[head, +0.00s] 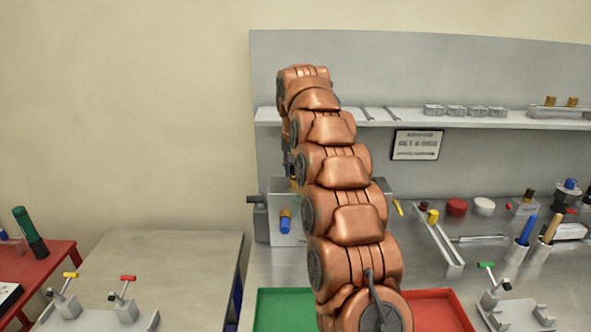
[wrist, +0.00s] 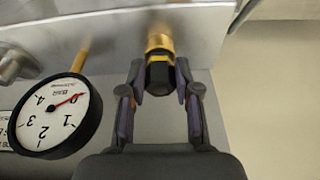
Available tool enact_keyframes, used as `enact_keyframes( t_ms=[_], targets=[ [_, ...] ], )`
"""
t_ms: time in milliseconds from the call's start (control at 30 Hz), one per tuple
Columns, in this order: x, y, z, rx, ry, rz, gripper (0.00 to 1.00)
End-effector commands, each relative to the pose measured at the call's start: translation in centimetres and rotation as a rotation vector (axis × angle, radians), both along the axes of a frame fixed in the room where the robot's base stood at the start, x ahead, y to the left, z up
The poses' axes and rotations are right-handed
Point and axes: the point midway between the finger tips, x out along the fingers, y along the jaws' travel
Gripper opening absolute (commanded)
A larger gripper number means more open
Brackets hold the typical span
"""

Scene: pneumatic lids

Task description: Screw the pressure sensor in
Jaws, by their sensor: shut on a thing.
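In the wrist view, the pressure sensor (wrist: 159,74) has a black hex body with a yellow band and a brass end. My gripper (wrist: 160,82) is shut on the black body, one finger on each side.
A round pressure gauge (wrist: 55,115) hangs close on the left in the wrist view. In the head view, a blue and brass fitting (head: 285,221) is on the block's front. A green tray (head: 284,308) and a red tray (head: 440,308) lie below. A shelf (head: 385,115) runs above.

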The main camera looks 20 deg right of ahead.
Motion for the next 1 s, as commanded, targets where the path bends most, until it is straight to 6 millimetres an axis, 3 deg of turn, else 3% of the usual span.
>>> enact_keyframes(
  t_ms=[167, 700, 1000],
  targets=[
    [0.04, 0.03, -0.2, 0.0, 0.002, -0.036, 0.0],
    [0.46, 0.35, 0.0, -0.001, -0.003, -0.529, 0.0],
    [0.46, 0.4, 0.02, 0.0, -0.002, -0.687, 0.0]
  ],
)
